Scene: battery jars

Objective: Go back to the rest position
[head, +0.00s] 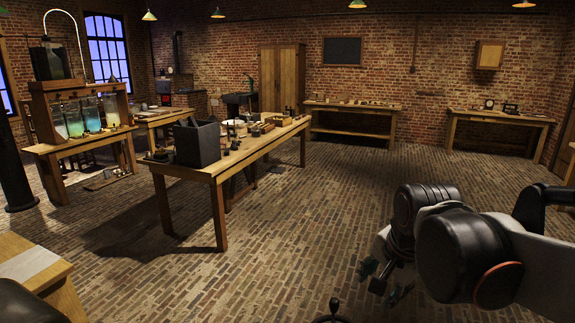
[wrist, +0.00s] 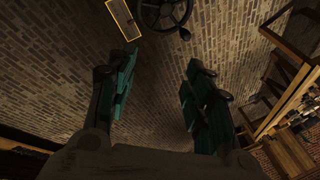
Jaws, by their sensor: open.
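My gripper (head: 385,281) hangs at the lower right of the head view, in front of my folded arm and over the bare brick floor. In the wrist view my gripper (wrist: 160,95) shows its two dark green fingers spread wide apart, with only floor between them. It is open and empty. Nothing touches the fingers.
A long wooden table (head: 222,165) with a dark box (head: 197,143) and many small items stands left of centre. A stand with glass jars (head: 91,115) is at the far left. Benches line the back wall.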

